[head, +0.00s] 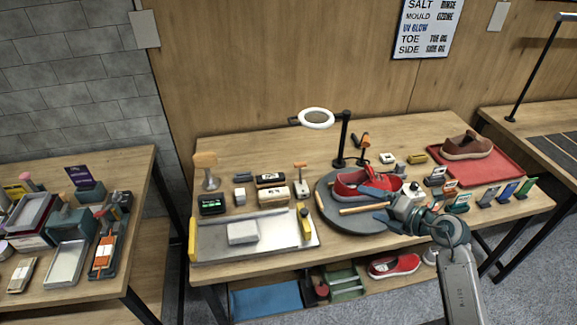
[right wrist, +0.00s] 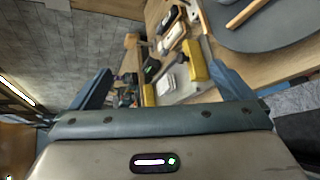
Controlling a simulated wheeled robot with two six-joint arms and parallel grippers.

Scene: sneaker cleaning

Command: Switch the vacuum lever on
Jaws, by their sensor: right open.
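No part is clearly marked as the vacuum lever. An upright lever with an orange top (head: 301,168) stands on a small white base behind the metal tray. A yellow-and-black piece (head: 305,223) sits at the tray's right end; a yellow end block (right wrist: 194,62) shows between my fingers in the right wrist view. My right gripper (head: 370,204) is open and empty, over the round dark turntable, fingers pointing left. Its two blue-grey fingers (right wrist: 160,80) stand wide apart in the right wrist view. It is right of the lever and the tray, apart from both. My left gripper is not in view.
The metal tray (head: 272,247) holds a grey block. A red sneaker (head: 350,184) and wooden sticks lie on the turntable (head: 335,213). A ring lamp (head: 317,118) stands behind. A brown shoe (head: 466,146) sits on a red tray (head: 500,172). Several small boxes crowd the table.

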